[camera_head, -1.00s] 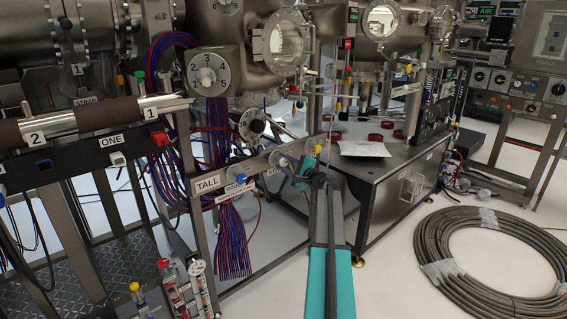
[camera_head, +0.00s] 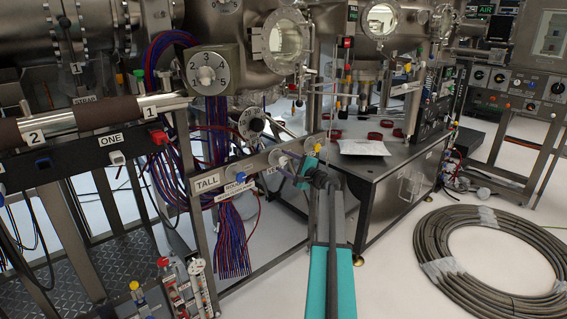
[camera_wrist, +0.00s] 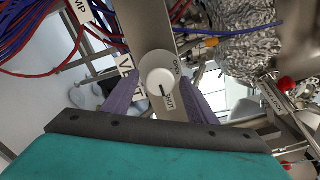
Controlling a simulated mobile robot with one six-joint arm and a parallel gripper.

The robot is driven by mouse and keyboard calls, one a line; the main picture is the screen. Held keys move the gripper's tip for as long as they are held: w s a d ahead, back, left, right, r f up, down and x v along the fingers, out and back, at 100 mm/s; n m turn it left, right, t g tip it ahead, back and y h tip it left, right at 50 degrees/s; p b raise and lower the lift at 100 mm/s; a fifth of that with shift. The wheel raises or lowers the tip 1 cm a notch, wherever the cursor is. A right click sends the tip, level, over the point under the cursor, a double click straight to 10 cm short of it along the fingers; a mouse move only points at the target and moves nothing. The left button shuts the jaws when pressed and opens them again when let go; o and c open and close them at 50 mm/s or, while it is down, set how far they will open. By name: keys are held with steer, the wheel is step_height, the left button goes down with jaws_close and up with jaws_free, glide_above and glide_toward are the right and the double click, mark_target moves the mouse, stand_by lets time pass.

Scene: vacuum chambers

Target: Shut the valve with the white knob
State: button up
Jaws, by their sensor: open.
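The white knob (camera_wrist: 160,75) is round, with a dark mark on its lower face, on a metal plate in the wrist view. The word OPEN (camera_wrist: 176,67) is at its upper right and SHUT (camera_wrist: 170,102) below it; the mark points down near SHUT. In the head view the knob (camera_head: 282,160) is partly hidden by my gripper (camera_head: 295,168). In the wrist view the purple fingers of my gripper (camera_wrist: 158,84) stand open, one on each side of the knob. I cannot tell whether either finger touches it.
On the same rail are a blue knob (camera_head: 239,178) at left and a yellow one (camera_head: 317,148) at right. Foil-wrapped piping (camera_wrist: 240,45) and a red knob (camera_wrist: 286,84) are close by on the right. A coiled hose (camera_head: 490,262) lies on the floor.

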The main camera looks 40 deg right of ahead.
steer(key=s+a, duration=0.1)
steer(key=s, duration=1.1)
steer(key=shift+s, duration=0.4)
